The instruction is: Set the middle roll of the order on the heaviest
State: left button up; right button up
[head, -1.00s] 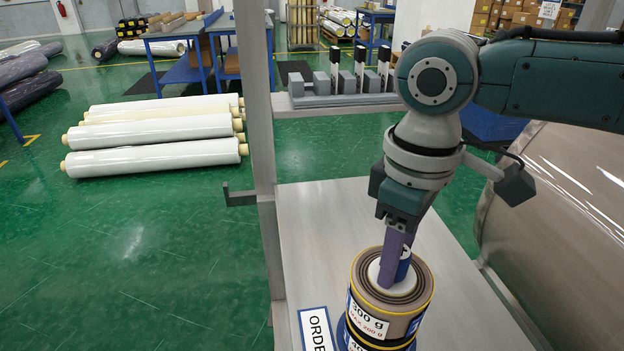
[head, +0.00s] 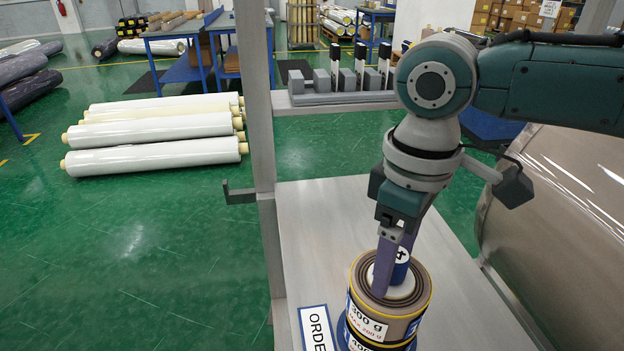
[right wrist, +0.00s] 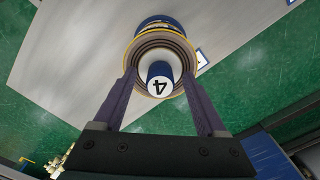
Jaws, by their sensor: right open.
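A roll marked 300 g (head: 368,324), with a smaller red line that seems to read MAX 200 g, stands upright on a roll marked 400 g (head: 362,346) in the head view. The lower roll is mostly cut off by the frame. A blue cap numbered 4 (head: 402,262) rises from the white core of the upper roll; the cap (right wrist: 159,76) also shows in the right wrist view. My right gripper (head: 396,268) is open, its purple fingers pointing down on either side of the cap. I cannot tell whether they touch the core. My left gripper is out of view.
The stack stands on a grey metal table (head: 330,230) beside an ORDER sign (head: 317,332), partly cut off. A grey post (head: 258,130) with a hook rises at the table's left edge. A large brown cylinder (head: 560,220) is at the right. The table behind the stack is clear.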

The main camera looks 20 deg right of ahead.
notch_tip(320, 180, up, 10)
jog(key=shift+p, duration=0.6)
jog(key=shift+a, duration=0.1)
dwell(0.3)
